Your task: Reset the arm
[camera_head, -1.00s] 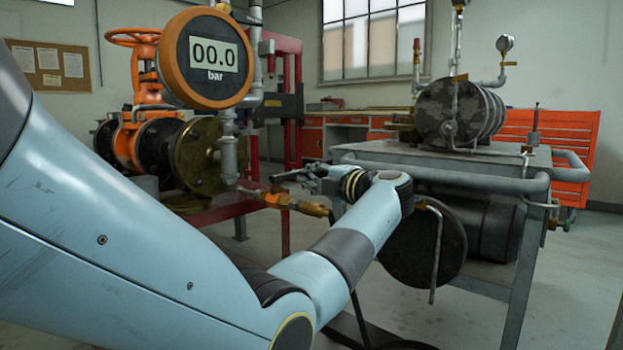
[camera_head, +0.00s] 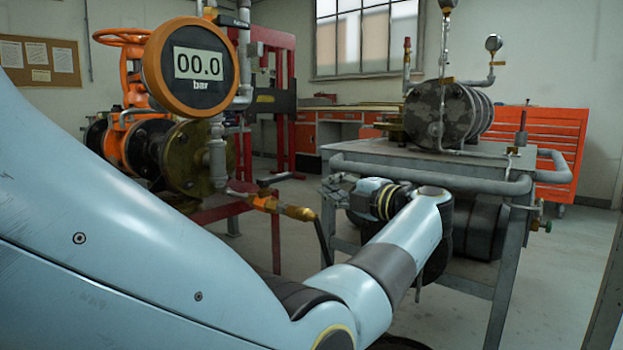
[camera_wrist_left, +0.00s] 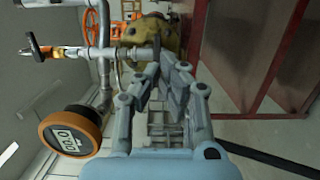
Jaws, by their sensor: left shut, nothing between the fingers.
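My left arm reaches in from the left in the head view. Its gripper (camera_head: 330,188) is small, to the right of the brass hose fitting (camera_head: 300,212) and apart from it. In the left wrist view the gripper's grey fingers (camera_wrist_left: 163,68) are together with nothing between them. The orange-rimmed gauge (camera_head: 198,66) reads 00.0 bar. It also shows sideways in the left wrist view (camera_wrist_left: 70,135). The orange gate valve handwheel (camera_head: 120,37) stands behind the gauge, partly hidden. The right gripper is not in view.
A grey steel table (camera_head: 445,168) with a dark cylinder (camera_head: 455,117) stands just behind my left wrist. A red frame (camera_head: 281,105) and brass flange (camera_head: 190,158) are to the left. Open floor lies at the right.

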